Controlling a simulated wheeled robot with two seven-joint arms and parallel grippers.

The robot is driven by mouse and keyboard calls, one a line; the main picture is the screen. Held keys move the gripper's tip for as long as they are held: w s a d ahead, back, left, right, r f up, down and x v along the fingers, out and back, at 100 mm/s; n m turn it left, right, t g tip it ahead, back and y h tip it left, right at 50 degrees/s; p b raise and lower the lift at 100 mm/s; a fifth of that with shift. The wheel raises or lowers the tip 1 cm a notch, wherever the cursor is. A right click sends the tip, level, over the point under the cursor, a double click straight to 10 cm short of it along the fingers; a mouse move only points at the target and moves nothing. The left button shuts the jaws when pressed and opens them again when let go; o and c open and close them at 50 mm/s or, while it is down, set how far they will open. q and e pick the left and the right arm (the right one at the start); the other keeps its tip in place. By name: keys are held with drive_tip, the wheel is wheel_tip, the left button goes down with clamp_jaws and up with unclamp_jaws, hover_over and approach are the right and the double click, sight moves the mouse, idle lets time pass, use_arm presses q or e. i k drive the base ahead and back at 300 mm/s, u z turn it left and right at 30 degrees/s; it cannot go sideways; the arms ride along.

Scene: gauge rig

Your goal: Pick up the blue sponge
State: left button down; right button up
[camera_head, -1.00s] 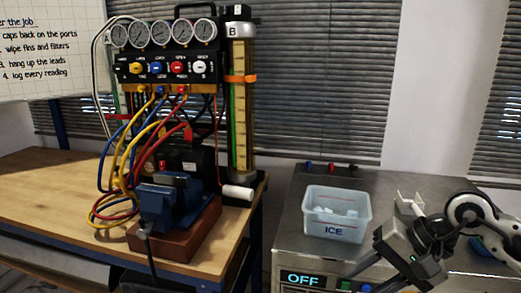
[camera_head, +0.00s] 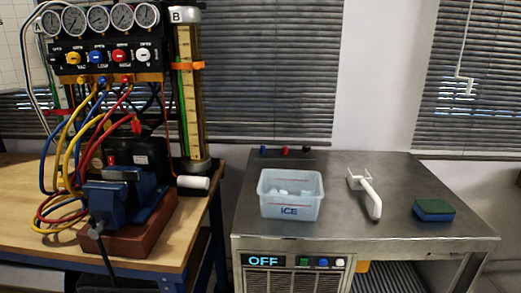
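The blue sponge (camera_head: 433,210) lies flat on the right part of the grey metal bench top (camera_head: 330,233). It is a small block with a blue lower body and a dark green top layer. Nothing touches or covers it. Neither of my grippers shows in the view now.
A white-handled tool (camera_head: 368,196) lies left of the sponge. A wooden table (camera_head: 183,228) with a blue vise (camera_head: 122,199) and gauge rig (camera_head: 105,50) stands at left. Bench top around the sponge is clear.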

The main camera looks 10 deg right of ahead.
sight(438, 209)
drive_tip(key=z, duration=1)
drive_tip(key=k, duration=0.2)
drive_tip(key=z, duration=0.6)
drive_tip(key=i, duration=0.3)
